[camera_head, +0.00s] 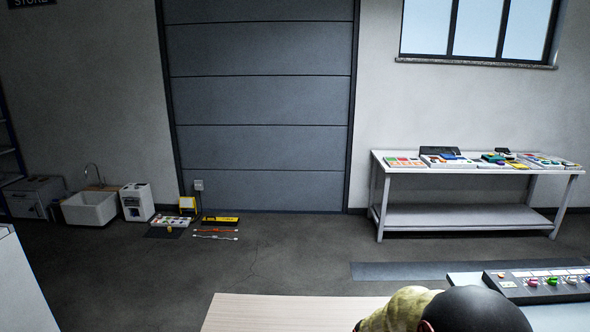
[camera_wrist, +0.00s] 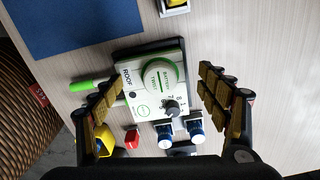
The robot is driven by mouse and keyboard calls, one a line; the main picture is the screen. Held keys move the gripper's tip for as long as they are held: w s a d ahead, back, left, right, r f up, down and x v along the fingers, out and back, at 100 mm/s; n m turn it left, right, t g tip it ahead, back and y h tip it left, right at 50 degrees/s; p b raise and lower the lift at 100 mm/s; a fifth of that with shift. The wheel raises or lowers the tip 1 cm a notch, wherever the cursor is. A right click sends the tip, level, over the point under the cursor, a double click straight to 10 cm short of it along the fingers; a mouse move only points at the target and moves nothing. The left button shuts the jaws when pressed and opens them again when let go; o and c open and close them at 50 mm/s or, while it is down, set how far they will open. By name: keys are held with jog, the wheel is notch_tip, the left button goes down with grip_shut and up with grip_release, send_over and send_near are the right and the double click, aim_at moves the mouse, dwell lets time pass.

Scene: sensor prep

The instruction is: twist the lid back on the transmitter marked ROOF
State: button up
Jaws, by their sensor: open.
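In the wrist view the transmitter marked ROOF (camera_wrist: 128,93) lies on a pale wood surface, a white-faced box with dark edges. A round white disc with a green rim and printed words (camera_wrist: 158,76) sits at its upper right; I cannot tell whether it is fully seated. A dark grey knob (camera_wrist: 172,108) is below the disc. My gripper (camera_wrist: 160,80) is open and empty, with its ribbed fingers on either side of the transmitter and the disc between them. Contact is not visible. The head view shows neither the transmitter nor the fingers.
Close by in the wrist view are two blue-and-white cylinders (camera_wrist: 166,134), a red block (camera_wrist: 132,138), a yellow item (camera_wrist: 105,142), a green pen-like stick (camera_wrist: 82,86) and a blue mat (camera_wrist: 75,25). In the head view a panel with coloured knobs (camera_head: 510,291) stands at right.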

jog(key=shift+r+p, duration=0.65)
jog(key=shift+r, duration=0.15)
jog(key=shift+r+p, duration=2.2)
jog(key=shift+r, duration=0.65)
